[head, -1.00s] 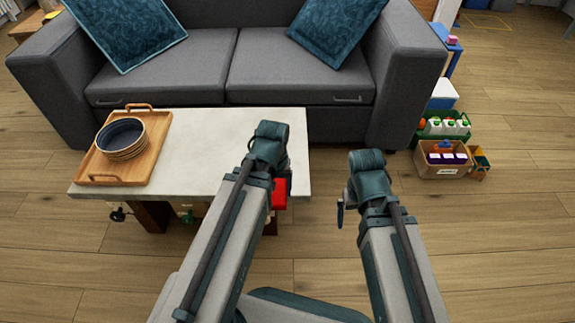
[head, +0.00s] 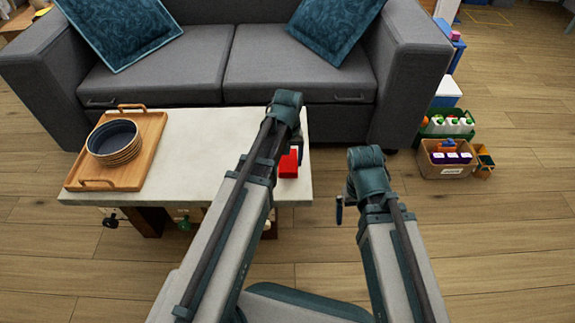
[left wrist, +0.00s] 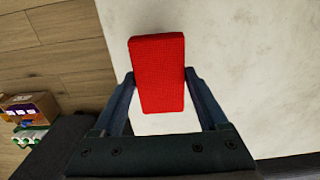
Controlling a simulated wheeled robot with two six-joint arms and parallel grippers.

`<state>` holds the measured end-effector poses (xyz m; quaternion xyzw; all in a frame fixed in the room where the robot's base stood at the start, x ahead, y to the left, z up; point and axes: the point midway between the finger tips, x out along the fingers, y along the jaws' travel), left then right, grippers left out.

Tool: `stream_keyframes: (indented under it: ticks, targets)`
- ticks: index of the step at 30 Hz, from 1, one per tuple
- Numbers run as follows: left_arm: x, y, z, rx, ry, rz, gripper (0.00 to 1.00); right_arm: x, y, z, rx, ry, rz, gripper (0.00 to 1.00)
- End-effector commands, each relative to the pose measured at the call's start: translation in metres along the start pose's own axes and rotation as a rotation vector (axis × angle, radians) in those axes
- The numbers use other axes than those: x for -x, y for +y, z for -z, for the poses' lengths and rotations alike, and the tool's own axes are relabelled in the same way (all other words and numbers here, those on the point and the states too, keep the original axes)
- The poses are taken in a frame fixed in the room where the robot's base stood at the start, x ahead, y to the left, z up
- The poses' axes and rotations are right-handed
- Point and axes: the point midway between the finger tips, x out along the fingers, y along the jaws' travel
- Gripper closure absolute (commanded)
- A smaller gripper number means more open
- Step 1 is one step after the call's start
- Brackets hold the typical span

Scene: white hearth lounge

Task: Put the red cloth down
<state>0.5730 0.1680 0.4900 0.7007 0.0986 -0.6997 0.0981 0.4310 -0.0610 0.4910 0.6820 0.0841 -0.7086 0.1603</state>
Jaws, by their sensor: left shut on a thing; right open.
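The red cloth (head: 289,163) is a folded red block held by my left gripper (head: 291,149), over the right end of the pale-topped coffee table (head: 225,170). In the left wrist view the cloth (left wrist: 158,75) sits between the two fingers of the left gripper (left wrist: 160,88), with the table top around and beneath it. I cannot tell whether the cloth touches the table. My right gripper (head: 342,207) is open and empty, to the right of the table over the floor; its fingers are mostly hidden.
A wooden tray (head: 152,130) with stacked dark bowls (head: 113,140) stands on the table's left end. The table's middle is clear. A grey sofa (head: 220,55) stands behind. A cardboard box (head: 446,160) and a green crate (head: 440,128) of goods stand on the floor at right.

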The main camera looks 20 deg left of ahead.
Motion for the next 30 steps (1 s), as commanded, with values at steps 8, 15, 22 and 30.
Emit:
stream_keyframes:
  ticks: [8, 15, 22, 30]
  targets:
    - [-0.029, 0.003, -0.002, 0.001, 0.000, 0.000, 0.76, -0.029, -0.003, 0.002, -0.002, 0.001, 0.001, 0.00]
    - [-0.027, 0.003, -0.002, 0.001, 0.000, 0.000, 0.76, -0.027, -0.003, 0.002, -0.002, 0.001, 0.001, 0.00]
    - [-0.029, 0.003, -0.002, 0.001, 0.000, 0.000, 0.04, -0.029, -0.003, 0.002, -0.003, 0.001, 0.001, 0.00]
    - [-0.029, 0.003, -0.002, 0.001, 0.000, 0.000, 0.00, -0.029, -0.003, 0.002, -0.003, 0.001, 0.001, 0.00]
